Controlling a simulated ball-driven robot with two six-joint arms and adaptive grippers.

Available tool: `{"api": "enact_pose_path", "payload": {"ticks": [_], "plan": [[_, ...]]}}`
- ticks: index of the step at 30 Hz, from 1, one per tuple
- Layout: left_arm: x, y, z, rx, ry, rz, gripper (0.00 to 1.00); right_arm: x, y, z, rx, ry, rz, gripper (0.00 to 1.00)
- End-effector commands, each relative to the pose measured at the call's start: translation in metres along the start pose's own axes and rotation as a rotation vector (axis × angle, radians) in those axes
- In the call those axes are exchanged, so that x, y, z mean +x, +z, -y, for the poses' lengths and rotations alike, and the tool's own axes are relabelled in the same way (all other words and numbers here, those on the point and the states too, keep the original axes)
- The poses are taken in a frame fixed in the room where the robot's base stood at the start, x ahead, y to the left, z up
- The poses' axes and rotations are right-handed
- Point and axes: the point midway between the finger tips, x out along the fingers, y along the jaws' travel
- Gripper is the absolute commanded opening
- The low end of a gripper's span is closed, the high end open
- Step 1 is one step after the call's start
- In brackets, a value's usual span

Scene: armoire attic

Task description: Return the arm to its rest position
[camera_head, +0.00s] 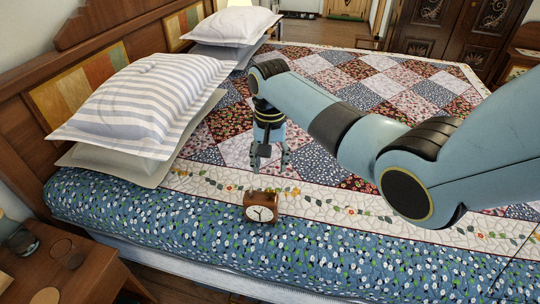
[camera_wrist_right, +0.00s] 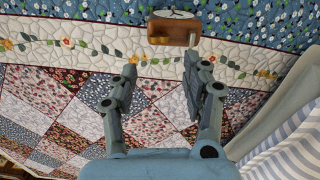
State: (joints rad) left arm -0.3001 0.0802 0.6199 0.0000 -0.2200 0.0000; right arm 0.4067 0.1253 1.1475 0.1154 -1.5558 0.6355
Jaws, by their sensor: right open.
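My right arm (camera_head: 335,122) reaches in from the right over the bed. My right gripper (camera_head: 268,166) points down above the quilt and is open and empty. A small wooden clock (camera_head: 260,207) with a white face stands on the bed, just in front of and below the gripper. In the right wrist view, the gripper fingers (camera_wrist_right: 160,75) are spread apart with only quilt between them. The clock (camera_wrist_right: 173,28) lies beyond the fingertips there, apart from them. My left gripper is not in view.
A striped pillow (camera_head: 140,98) and a second pillow (camera_head: 232,25) lie along the wooden headboard (camera_head: 95,50). A nightstand (camera_head: 95,275) with a dark cup (camera_head: 20,240) is at lower left. A carved wardrobe (camera_head: 445,28) stands at the back right. The far patchwork quilt (camera_head: 400,85) is clear.

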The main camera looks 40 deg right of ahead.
Motion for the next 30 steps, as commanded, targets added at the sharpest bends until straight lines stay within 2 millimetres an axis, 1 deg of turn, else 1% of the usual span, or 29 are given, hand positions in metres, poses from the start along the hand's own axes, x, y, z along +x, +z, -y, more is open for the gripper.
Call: {"api": "enact_pose_path", "payload": {"ticks": [1, 3, 6, 23, 26, 29, 30], "plan": [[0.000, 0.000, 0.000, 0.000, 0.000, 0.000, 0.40, -0.006, 0.000, 0.000, 0.000, -0.001, -0.002, 0.48], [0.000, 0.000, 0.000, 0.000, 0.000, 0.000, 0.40, -0.012, 0.000, 0.000, 0.000, -0.001, -0.002, 0.48], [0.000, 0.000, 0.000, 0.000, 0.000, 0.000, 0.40, -0.017, 0.000, 0.000, -0.001, 0.001, 0.000, 0.48], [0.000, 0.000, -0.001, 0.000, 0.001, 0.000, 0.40, -0.017, 0.002, -0.001, -0.005, 0.000, -0.001, 0.48], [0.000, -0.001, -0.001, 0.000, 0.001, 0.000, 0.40, -0.012, 0.013, -0.009, -0.043, -0.001, -0.016, 0.48], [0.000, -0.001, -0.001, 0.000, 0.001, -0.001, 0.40, -0.008, 0.038, -0.026, -0.134, -0.006, -0.055, 0.48], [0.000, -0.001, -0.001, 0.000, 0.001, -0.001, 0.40, -0.007, 0.052, -0.036, -0.184, -0.009, -0.076, 0.48]]}}
